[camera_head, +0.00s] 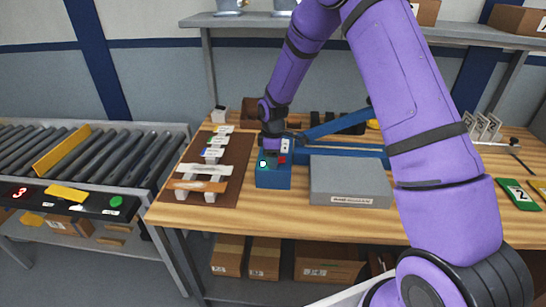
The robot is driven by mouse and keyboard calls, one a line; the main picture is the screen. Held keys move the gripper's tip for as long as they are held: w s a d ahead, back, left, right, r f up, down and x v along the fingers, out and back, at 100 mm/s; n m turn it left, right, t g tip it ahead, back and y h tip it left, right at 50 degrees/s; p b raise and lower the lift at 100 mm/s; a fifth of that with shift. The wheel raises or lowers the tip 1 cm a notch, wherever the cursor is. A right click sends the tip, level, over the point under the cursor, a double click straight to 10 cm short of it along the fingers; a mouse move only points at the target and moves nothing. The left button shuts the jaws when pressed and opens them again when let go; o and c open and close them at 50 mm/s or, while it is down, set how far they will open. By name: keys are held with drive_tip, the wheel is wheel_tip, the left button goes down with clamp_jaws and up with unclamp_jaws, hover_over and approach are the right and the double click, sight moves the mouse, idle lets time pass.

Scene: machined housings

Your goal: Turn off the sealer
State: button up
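The sealer looks like a blue unit on the wooden workbench, with a small blue control box (273,178) in front. A long blue arm (335,124) slants up to the right behind it. The top of the control box carries a round white or pale-green spot (263,164) and a red part (282,159). My gripper (272,152) points down at the top of the control box, close to the red part. I cannot tell whether it touches the box. The fingers are small and dark here, so their opening cannot be made out.
A grey box (350,182) with a label sits right of the control box. A brown mat (232,185) with white and wooden pieces lies to the left. A roller conveyor (70,150) stands further left. A green card marked 2 (519,195) lies at the right.

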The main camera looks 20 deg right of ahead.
drive_tip(key=c, duration=0.9)
drive_tip(key=shift+d, duration=0.15)
drive_tip(key=shift+s+d+r+t+y, duration=0.15)
drive_tip(key=shift+t+y, duration=0.3)
drive_tip(key=shift+y, duration=0.5)
drive_tip(key=shift+s+d+t+y, duration=0.15)
drive_tip(key=shift+t+y, duration=0.3)
drive_tip(key=shift+y, duration=0.5)
drive_tip(key=shift+r+y, duration=0.1)
drive_tip(key=shift+y, duration=0.3)
drive_tip(key=o, duration=0.9)
drive_tip(key=shift+o, duration=0.2)
